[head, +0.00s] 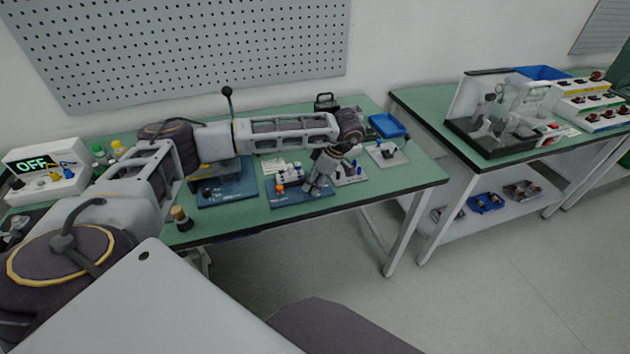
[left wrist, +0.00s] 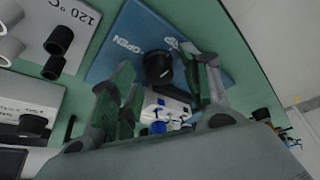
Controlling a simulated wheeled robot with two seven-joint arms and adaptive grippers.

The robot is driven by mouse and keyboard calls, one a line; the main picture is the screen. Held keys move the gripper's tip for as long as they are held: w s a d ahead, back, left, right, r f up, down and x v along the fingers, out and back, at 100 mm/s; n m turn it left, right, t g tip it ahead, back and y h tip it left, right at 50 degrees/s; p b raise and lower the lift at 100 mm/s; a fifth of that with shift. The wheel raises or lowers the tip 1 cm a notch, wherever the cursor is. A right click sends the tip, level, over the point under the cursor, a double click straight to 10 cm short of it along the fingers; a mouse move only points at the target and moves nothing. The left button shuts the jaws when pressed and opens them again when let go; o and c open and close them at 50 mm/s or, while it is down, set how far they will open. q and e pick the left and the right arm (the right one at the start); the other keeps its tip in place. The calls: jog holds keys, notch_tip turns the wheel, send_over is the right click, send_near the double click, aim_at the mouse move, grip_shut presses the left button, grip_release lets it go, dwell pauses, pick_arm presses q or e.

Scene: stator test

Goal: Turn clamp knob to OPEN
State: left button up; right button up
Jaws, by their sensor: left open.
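The black clamp knob (left wrist: 158,66) stands on a blue plate (left wrist: 205,62) in the left wrist view. White lettering reading OPEN shows on the plate left of the knob, and a second, partly hidden label shows above it. My left gripper (left wrist: 162,78) is open, with one finger on each side of the knob; I cannot tell whether they touch it. In the head view my left gripper (head: 318,186) is over the right part of the blue plate (head: 308,202) and hides the knob. My right gripper is not in view.
A white block marked 120 °C (left wrist: 72,18) is beside the plate. A second blue plate (head: 240,188) lies left on the green table. A box reading OFF (head: 45,170) stands far left, and a blue tray (head: 387,125) at the back right. The table's front edge is close.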

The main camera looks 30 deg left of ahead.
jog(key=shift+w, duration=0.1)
pick_arm(q)
jog(key=c, duration=1)
jog(key=shift+c, duration=0.2)
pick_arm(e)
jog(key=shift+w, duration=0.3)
